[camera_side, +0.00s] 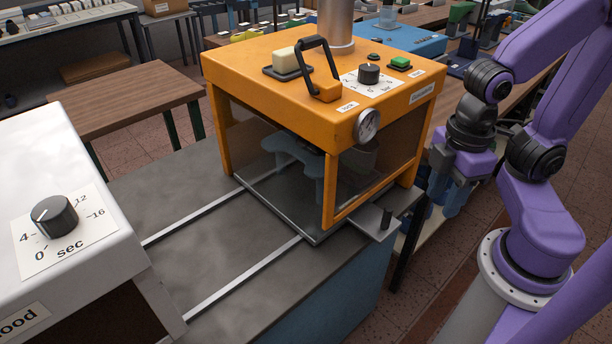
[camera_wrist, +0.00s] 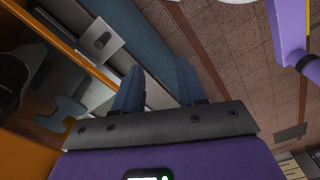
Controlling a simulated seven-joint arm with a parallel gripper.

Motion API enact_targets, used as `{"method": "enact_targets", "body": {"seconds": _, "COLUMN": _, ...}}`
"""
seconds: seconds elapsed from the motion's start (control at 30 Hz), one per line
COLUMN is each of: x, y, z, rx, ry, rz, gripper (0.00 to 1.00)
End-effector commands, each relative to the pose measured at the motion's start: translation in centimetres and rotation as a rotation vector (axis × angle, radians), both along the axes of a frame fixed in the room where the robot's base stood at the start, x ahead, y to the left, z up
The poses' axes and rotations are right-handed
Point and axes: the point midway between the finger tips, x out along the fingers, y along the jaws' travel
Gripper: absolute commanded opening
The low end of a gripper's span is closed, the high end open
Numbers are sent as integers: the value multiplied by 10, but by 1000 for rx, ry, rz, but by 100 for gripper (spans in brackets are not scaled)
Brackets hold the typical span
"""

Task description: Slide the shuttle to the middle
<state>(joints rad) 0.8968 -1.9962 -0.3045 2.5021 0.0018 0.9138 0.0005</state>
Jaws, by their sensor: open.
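The shuttle (camera_side: 262,196) is a dark flat plate on two rails, at the right end of them inside the orange press (camera_side: 285,52). Its grey tab (camera_side: 362,219) sticks out at the front right and carries a short dark knob (camera_side: 386,217). The tab also shows at the upper left of the wrist view (camera_wrist: 113,42). Blue-grey shoe-last shapes (camera_side: 290,152) stand inside the press, partly hidden by its frame and clear panel. My gripper (camera_side: 449,196) hangs right of the press, apart from the knob. Its blue fingers (camera_wrist: 160,85) are open with nothing between them.
Two metal rails (camera_side: 245,278) run left along the grey bench to a white machine (camera_side: 75,225) with a seconds dial. The bench between the two machines is clear. Tiled floor lies below my gripper.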

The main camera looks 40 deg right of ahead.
Motion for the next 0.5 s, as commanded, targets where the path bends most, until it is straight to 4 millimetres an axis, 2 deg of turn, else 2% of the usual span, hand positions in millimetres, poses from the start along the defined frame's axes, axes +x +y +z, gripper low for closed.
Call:
{"method": "enact_targets", "body": {"seconds": 0.27, "x": 6, "y": 0, "z": -4, "rx": -4, "ry": 3, "rz": -52, "gripper": 48}}
{"method": "enact_targets", "body": {"seconds": 0.37, "x": 21, "y": 0, "z": -16, "rx": -10, "ry": 8, "rz": -198, "gripper": 48}}
{"method": "enact_targets", "body": {"seconds": 0.5, "x": 56, "y": -6, "z": -46, "rx": -19, "ry": 18, "rz": -549, "gripper": 48}}
